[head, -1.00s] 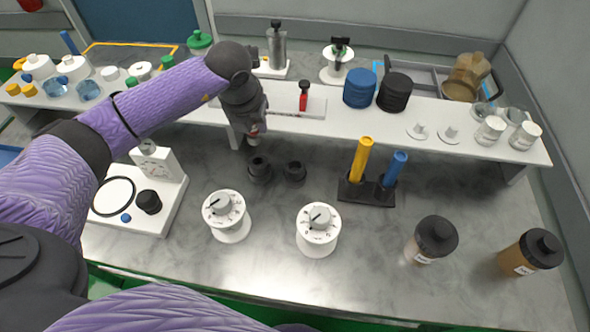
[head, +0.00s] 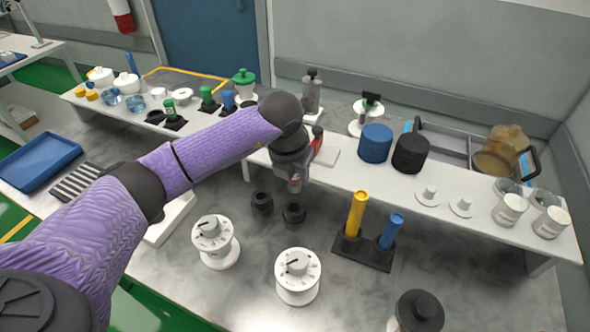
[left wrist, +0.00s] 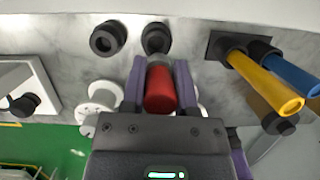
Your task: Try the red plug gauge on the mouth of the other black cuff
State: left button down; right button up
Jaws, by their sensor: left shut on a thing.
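My left gripper (head: 295,178) is shut on the red plug gauge (left wrist: 160,90), a red cylinder with a pale grey end. In the left wrist view that end points at the right of two black cuffs. In the head view the left black cuff (head: 262,202) and the right black cuff (head: 294,213) stand on the grey bench with open mouths. The gauge's end is just above the right cuff and looks apart from it. The cuffs also show in the left wrist view, the left one (left wrist: 108,38) clear and the right one (left wrist: 155,38) partly hidden. My right gripper is not in view.
Two white dial units (head: 297,275) stand in front of the cuffs. A dark holder with a yellow tube (head: 356,213) and a blue tube (head: 391,231) is to the right. The white shelf (head: 450,190) behind carries a red item with a black top (head: 317,139) and several other things.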

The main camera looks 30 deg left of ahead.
aim_at(295, 186)
pick_arm(q)
jog(key=shift+f+b, duration=1.55)
jog(key=shift+f, duration=0.55)
jog(key=shift+f+b, duration=0.6)
jog(key=shift+f, duration=0.3)
jog(key=shift+f+b, duration=0.75)
jog(key=shift+f, duration=0.5)
dwell(0.5)
jog(key=shift+r, duration=0.1)
jog(key=shift+r+p, duration=2.9)
jog(key=shift+r, duration=0.65)
jog(key=shift+f, duration=0.1)
